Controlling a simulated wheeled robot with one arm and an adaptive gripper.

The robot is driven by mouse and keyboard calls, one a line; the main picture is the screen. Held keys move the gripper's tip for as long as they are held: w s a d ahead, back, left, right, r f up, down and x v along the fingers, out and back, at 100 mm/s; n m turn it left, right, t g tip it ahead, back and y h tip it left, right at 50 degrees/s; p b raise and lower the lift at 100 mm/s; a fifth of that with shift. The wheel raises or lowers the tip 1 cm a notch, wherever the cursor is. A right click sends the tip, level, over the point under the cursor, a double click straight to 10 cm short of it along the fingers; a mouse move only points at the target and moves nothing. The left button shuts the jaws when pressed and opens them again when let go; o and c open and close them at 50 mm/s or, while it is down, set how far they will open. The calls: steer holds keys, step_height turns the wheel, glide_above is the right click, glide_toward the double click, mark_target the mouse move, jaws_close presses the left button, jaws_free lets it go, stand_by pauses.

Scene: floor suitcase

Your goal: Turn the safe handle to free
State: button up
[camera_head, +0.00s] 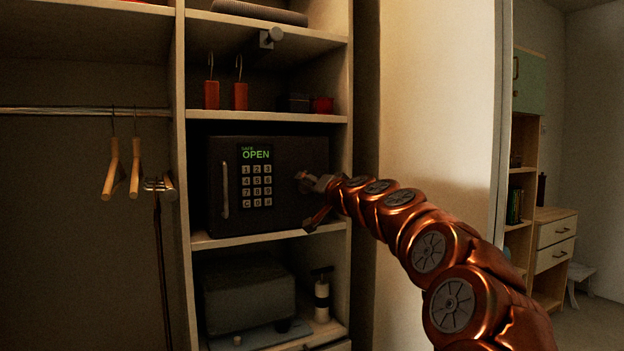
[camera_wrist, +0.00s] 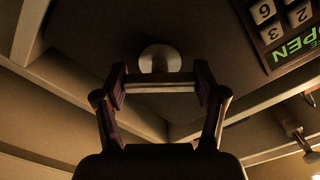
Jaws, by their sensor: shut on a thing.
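The dark safe (camera_head: 222,150) stands on a middle shelf, door facing me. Its keypad (camera_head: 256,183) has a display that reads OPEN in green. The small metal turn handle is on the right of the door. In the wrist view, the handle (camera_wrist: 160,60) shows a round pale base with a bar across it. My gripper (camera_head: 309,184) is at the handle. In the wrist view my gripper (camera_wrist: 160,84) has its two fingers at the ends of the bar, shut on it. The fingers partly hide the handle in the head view.
A fixed vertical pull bar (camera_head: 225,190) is on the door's left. The shelf walls stand close beside the safe. Hangers (camera_head: 113,172) hang at left. A grey box (camera_head: 247,292) and a pump bottle (camera_head: 321,296) are on the shelf below. Open room lies to the right.

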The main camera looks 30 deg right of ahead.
steer(key=m+p, duration=0.2)
steer(key=m, duration=0.1)
steer(key=m+p, duration=0.1)
steer(key=shift+r+m+p, duration=0.3)
steer(key=shift+p, duration=0.1)
steer(key=shift+f+m+p, duration=0.2)
steer(key=shift+m+p, duration=1.1)
steer(key=shift+m, duration=0.4)
steer(key=shift+f+m, duration=0.1)
steer(key=shift+m, duration=0.2)
steer(key=o, duration=1.2)
steer(key=shift+c, duration=0.2)
steer(key=s+a, duration=0.1)
steer(key=s, duration=1.1)
